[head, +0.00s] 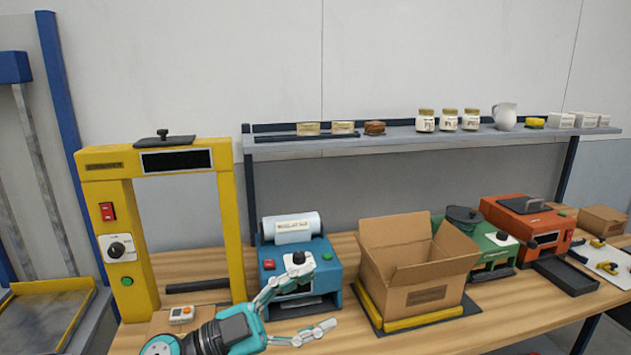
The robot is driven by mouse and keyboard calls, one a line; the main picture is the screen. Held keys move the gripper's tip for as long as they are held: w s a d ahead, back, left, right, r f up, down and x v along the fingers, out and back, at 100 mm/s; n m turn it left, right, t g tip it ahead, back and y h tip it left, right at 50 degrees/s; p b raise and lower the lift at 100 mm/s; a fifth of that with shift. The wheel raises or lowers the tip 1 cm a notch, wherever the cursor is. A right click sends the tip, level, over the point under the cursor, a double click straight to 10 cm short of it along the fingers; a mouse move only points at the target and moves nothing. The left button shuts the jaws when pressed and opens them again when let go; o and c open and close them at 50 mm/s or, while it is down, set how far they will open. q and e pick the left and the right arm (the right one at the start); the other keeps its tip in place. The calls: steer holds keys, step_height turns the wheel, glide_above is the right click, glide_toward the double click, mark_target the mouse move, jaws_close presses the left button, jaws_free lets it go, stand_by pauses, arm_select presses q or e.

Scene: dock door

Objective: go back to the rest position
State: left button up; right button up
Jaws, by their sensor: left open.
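My left gripper (318,297) is at the bottom middle of the head view, over the front of the wooden bench (510,315). Its teal and grey fingers are spread wide, with nothing between them. It is in front of the blue label machine (323,268) and covers part of it. The open cardboard box (425,292) is to the right of the fingers, apart from them in the picture. My right gripper is not in view.
A green machine (490,252) and an orange machine (528,228) stand to the right. A shelf (400,140) with jars runs above.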

arm_select(q)
steer(key=w+a+f+n+t+y, duration=0.2)
steer(key=a+n+t+y, duration=0.3)
steer(key=n+t, duration=0.2)
steer(key=w+a+f+n+t+y, duration=0.1)
steer(key=w+a+n+t+y, duration=0.1)
steer(key=a+n+t+y, duration=0.45)
steer(key=s+a+f+n+g+y, duration=0.2)
steer(key=a+f+n+y, duration=0.2)
steer(key=f, duration=0.4)
steer(key=s+a+f+n+g+y, duration=0.25)
steer(key=f+y, duration=0.25)
steer(key=f, duration=0.3)
steer(key=s+a+f+g, duration=0.1)
steer(key=s+f+g, duration=0.6)
steer(key=s, duration=0.4)
steer(key=s+a+f+g, duration=0.1)
steer(key=s+f+g, duration=0.4)
steer(key=s+f, duration=0.55)
step_height(320, 180, down, 25)
steer(key=s+m+g, duration=0.1)
steer(key=s, duration=0.2)
steer(key=s+a+f+g, duration=0.1)
steer(key=s+a+f, duration=0.1)
steer(key=s+f, duration=1.3)
steer(key=shift+s+a+g, duration=0.3)
steer(key=shift+s+a, duration=0.05)
steer(key=shift+s, duration=0.2)
